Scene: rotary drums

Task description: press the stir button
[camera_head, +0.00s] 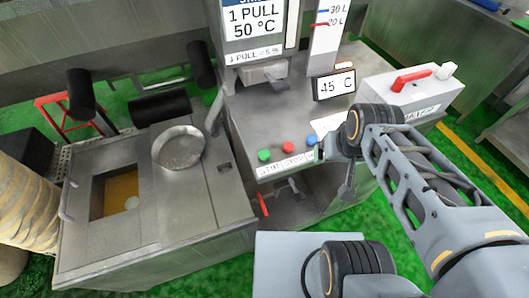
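Three buttons sit in a row on the front edge of the grey metal machine (255,115): a green button (264,155), a red button (289,147) and a blue button (311,141). A white label strip (285,163) runs below them, too small to read surely and partly covered at its right end. My gripper (322,153) is at the right end of the row, close beside the blue button. Whether it touches the button I cannot tell. Its fingers are small and dark here, so their opening is not clear. I see nothing held in it.
A display (334,84) reads 45 °C. A sign above reads 1 PULL 50 °C. A round metal pan (179,147) lies on the left unit. A red lever (263,204) hangs below the buttons.

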